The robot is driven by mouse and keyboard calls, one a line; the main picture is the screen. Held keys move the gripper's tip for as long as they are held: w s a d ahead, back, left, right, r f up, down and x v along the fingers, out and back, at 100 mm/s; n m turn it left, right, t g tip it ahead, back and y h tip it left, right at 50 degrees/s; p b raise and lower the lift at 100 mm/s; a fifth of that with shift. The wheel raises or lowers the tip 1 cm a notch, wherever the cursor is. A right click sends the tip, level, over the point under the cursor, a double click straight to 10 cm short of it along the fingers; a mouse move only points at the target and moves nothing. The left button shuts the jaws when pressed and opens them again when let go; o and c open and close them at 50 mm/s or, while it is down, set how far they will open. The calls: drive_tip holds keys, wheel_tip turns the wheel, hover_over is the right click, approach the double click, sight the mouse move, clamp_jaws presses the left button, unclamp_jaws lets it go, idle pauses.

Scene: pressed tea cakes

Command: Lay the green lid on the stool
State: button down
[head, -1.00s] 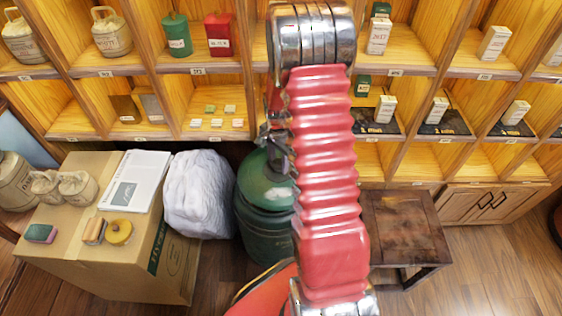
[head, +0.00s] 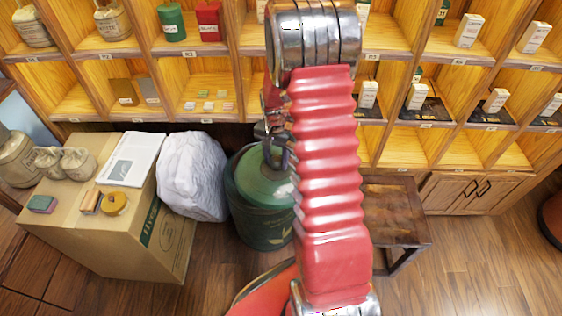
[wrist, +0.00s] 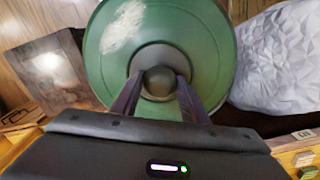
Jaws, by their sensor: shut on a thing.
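My gripper (wrist: 158,92) is shut on the dark round knob of the green lid (wrist: 207,30), one finger on each side. The lid is round, with a pale worn patch. In the head view the lid (head: 257,185) is over the dark green canister (head: 262,232), partly hidden by my red arm. I cannot tell whether it touches the canister. The dark wooden stool (head: 395,205) stands to the right of the canister, its left part behind my arm. Its top looks bare. The stool also shows at the left of the wrist view (wrist: 50,68).
A white crumpled sack (head: 192,178) stands close left of the canister. A cardboard carton (head: 110,235) with pouches and small items is further left. Wooden shelves (head: 245,68) with tins and boxes run along the back. Open floor (head: 475,265) lies right of the stool.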

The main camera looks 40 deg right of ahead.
drive_tip(key=w+a+r+n, duration=0.3)
drive_tip(key=a+r+n, duration=0.3)
drive_tip(key=a, duration=0.4)
drive_tip(key=w+a+r+n, duration=0.4)
drive_tip(key=a+r, duration=0.4)
drive_tip(key=a, duration=0.3)
drive_tip(key=shift+w+a+n, duration=0.2)
drive_tip(key=shift+a+n, duration=0.05)
drive_tip(key=shift+n, duration=0.65)
drive_tip(key=shift+s, duration=0.1)
